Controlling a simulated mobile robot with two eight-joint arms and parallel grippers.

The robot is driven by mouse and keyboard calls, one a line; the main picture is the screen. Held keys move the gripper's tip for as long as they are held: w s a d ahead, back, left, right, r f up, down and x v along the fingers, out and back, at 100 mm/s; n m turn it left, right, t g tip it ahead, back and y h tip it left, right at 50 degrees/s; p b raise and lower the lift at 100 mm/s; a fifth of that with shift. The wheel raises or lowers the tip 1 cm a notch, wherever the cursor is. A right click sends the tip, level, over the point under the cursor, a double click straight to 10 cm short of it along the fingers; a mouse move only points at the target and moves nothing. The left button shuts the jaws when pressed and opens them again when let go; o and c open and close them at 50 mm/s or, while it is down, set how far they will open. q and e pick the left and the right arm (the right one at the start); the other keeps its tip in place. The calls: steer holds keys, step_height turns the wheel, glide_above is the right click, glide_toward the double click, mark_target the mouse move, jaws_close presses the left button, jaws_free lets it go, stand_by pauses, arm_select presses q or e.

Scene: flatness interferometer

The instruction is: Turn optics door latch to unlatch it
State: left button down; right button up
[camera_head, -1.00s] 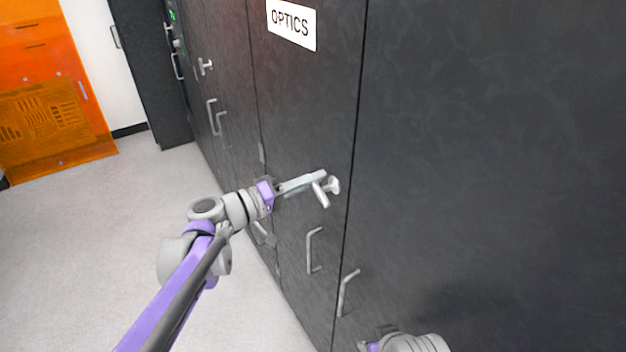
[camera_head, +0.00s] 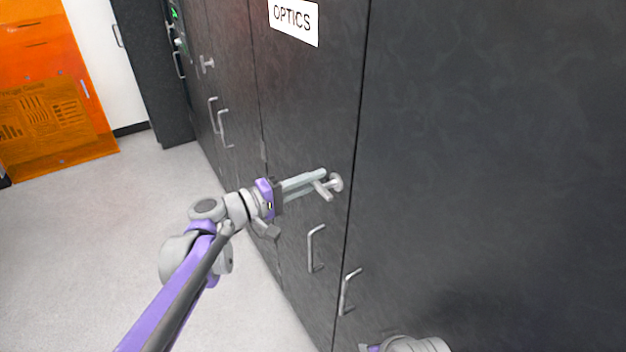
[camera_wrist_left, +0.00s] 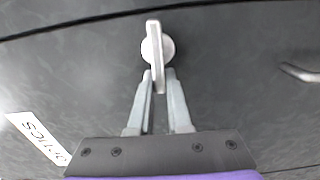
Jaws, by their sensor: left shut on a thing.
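The optics door latch is a pale metal T-shaped handle (camera_head: 325,192) on a round boss, near the right edge of the dark door under the OPTICS label (camera_head: 293,20). In the left wrist view the latch handle (camera_wrist_left: 155,50) stands nearly upright in the picture, its lower end between the fingertips. My left gripper (camera_head: 319,182) is shut on this handle; it also shows in the left wrist view (camera_wrist_left: 159,76). Of my right arm, only a grey and purple wrist part shows at the bottom edge of the head view; its fingers are hidden.
Below the latch are two bar handles, one on the optics door (camera_head: 315,248) and one on the panel to its right (camera_head: 347,292). More cabinet handles (camera_head: 224,128) are farther left. An orange panel (camera_head: 50,90) stands at the back left. The pale floor (camera_head: 80,230) at left is clear.

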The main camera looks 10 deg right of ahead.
arm_select(q)
steer(key=c, duration=0.9)
jaws_free()
steer(key=shift+o, duration=0.2)
steer(key=shift+a, duration=0.1)
steer(key=v, duration=1)
steer(key=shift+s+a+b, duration=0.2)
steer(key=shift+a+b, duration=0.05)
steer(key=shift+b, duration=0.2)
steer(key=s+a+f+m+g+y, duration=0.2)
steer(key=s+a+f+y, duration=0.2)
steer(key=s+f+y, duration=0.8)
steer(key=s+a+f+m+y, duration=0.2)
steer(key=s+a+f+y, duration=0.2)
steer(key=s+a+f, duration=0.7)
steer(key=shift+a+f+t+y, duration=0.2)
steer(key=shift+a+t+y, duration=0.1)
steer(key=shift+a, duration=0.55)
